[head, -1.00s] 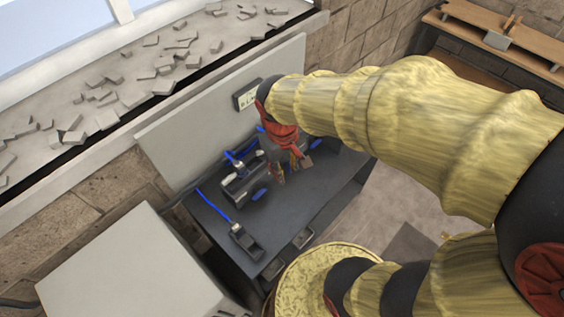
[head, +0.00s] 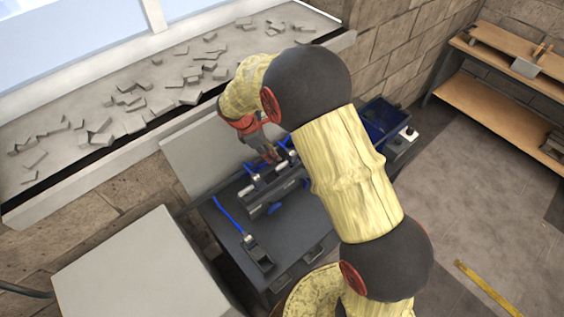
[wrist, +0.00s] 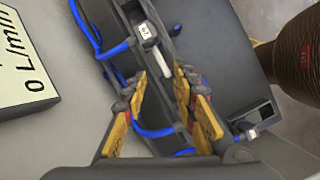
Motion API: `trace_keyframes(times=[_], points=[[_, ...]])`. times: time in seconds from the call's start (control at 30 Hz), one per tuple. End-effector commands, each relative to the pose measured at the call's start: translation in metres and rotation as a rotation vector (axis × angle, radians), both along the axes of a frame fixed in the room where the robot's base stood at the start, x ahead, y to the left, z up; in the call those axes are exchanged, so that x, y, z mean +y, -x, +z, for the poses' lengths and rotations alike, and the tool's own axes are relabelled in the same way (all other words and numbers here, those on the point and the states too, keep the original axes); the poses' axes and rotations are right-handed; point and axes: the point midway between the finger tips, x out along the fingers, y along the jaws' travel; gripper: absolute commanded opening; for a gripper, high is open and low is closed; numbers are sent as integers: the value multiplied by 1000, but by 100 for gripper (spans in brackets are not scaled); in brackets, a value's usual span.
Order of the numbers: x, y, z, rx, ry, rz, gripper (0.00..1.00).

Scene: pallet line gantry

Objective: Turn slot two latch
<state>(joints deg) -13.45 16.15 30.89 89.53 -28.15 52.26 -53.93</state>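A dark slotted unit (head: 275,203) with blue cables and pale levers lies on the grey bench. In the wrist view the unit (wrist: 190,20) runs up from between my fingers. A pale lever (wrist: 161,62) sits on it just beyond my fingertips, beside a small white label (wrist: 143,31) whose mark I cannot read surely. My gripper (wrist: 160,78) is open, its yellow-padded fingers apart, with nothing clearly held. In the head view my gripper (head: 273,155) is above the back edge of the unit. My arm hides part of the unit's right end.
A blue bin (head: 383,118) stands behind my arm. A lettered sign (wrist: 24,60) is on the panel at left in the wrist view. A pale box (head: 140,270) stands front left.

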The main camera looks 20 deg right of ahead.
Motion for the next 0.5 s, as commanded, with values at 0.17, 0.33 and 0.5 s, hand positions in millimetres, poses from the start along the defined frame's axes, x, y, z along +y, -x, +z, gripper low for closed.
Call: trace_keyframes(times=[0.17,0.33,0.5], points=[[-2,2,-5,28,1,58,28],[-10,3,-24,31,2,56,28],[-20,2,-48,30,1,56,28]])
